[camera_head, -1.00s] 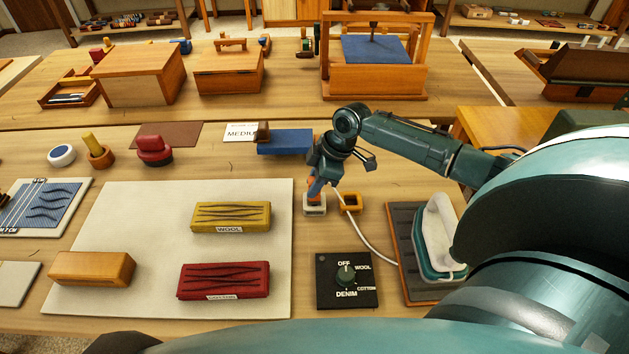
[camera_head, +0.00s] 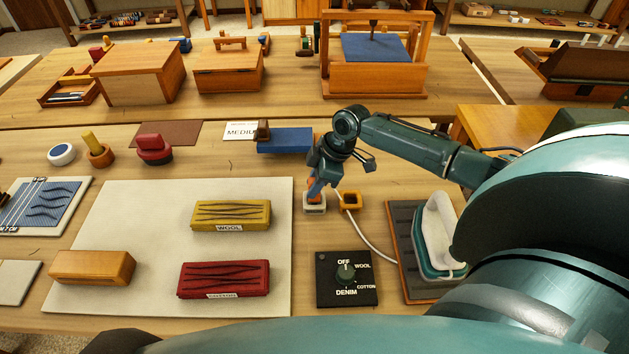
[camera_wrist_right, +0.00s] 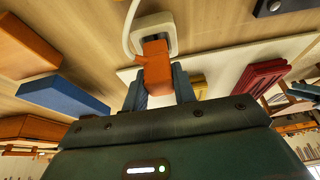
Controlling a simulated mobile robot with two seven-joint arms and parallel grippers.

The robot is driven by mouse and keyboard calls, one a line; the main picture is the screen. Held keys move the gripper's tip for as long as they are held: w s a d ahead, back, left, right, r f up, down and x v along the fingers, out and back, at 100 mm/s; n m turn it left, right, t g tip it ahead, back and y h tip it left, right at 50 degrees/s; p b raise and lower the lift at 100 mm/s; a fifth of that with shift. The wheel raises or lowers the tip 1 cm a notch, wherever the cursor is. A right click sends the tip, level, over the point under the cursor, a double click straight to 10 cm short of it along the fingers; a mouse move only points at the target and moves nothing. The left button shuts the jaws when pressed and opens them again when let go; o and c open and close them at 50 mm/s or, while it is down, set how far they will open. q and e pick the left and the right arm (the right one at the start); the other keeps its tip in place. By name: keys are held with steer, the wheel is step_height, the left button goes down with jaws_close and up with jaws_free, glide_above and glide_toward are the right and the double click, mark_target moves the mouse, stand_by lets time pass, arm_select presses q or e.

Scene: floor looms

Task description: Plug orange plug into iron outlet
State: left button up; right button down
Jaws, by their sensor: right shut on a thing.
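The orange plug (camera_wrist_right: 155,68) is between the fingers of my right gripper (camera_wrist_right: 160,90), which is shut on it. In the head view my right gripper (camera_head: 314,190) points down, and only a bit of orange shows at its tips. The outlet, a pale block (camera_head: 314,204), is directly under the plug; it also shows in the right wrist view (camera_wrist_right: 153,24). The plug's end is at the outlet's face; how deep it sits cannot be told. A white cord (camera_head: 375,245) runs from there to the iron (camera_head: 437,238) on its dark rest. My left gripper is not in view.
An orange square holder (camera_head: 350,201) stands just right of the outlet. A black dial panel (camera_head: 346,279) lies in front. A blue block (camera_head: 285,141) is behind on the left. A pale mat (camera_head: 150,220) bears yellow, red and orange blocks.

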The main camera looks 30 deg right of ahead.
steer(key=shift+f+b, duration=0.55)
steer(key=shift+f, duration=0.65)
steer(key=c, duration=1.3)
jaws_free()
steer(key=shift+o, duration=1.2)
steer(key=v, duration=1.3)
steer(key=shift+b, duration=0.35)
steer(key=shift+a, duration=0.1)
